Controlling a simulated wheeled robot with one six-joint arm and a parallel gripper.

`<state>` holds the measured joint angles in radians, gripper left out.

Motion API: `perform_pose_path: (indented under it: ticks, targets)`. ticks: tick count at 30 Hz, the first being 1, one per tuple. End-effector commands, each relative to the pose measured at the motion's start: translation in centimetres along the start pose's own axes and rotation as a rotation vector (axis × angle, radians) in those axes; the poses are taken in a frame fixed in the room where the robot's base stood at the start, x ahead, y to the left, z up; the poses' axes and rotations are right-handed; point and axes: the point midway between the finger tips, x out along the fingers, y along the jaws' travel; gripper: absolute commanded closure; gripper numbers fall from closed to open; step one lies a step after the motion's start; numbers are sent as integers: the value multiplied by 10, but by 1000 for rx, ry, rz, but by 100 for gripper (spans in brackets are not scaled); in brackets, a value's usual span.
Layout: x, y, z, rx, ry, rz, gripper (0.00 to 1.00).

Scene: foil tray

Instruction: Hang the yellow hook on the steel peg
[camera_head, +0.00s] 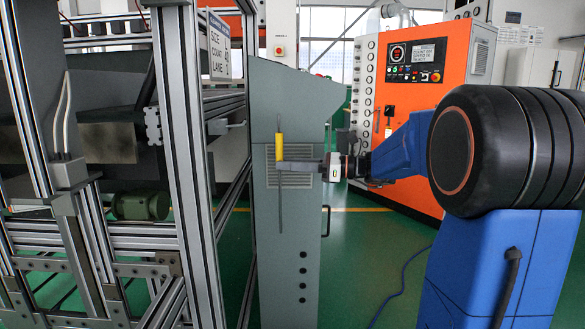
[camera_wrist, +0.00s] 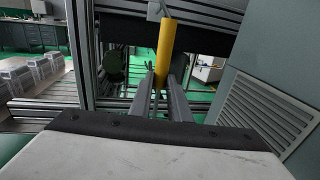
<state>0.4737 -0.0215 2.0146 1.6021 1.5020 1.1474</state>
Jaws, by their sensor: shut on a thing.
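The yellow hook (camera_head: 279,148) is a long thin grey rod with a yellow grip. It stands about upright in front of the grey cabinet, the rod showing above and below the grip. My gripper (camera_head: 285,166) reaches in from the right and is shut on it near the grip's lower end. In the wrist view the yellow grip (camera_wrist: 166,50) rises from between the two fingers (camera_wrist: 164,88). A small bracket with a short rod (camera_head: 232,125) sticks out from the metal frame left of the hook. I cannot tell surely whether it is the steel peg.
The aluminium frame (camera_head: 180,140) fills the left side, with a hanging sign (camera_head: 219,45). The grey cabinet (camera_head: 300,235) stands close behind the hook; its vent grille (camera_wrist: 265,110) is at right in the wrist view. An orange control cabinet (camera_head: 455,60) stands farther back.

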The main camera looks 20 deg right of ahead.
Motion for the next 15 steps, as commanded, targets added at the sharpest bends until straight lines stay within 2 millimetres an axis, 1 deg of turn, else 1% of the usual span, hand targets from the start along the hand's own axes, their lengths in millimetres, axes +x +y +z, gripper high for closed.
perform_pose_path:
  ticks: [15]
  targets:
    - [34, 6, 0, 0, 0, 2, 100]
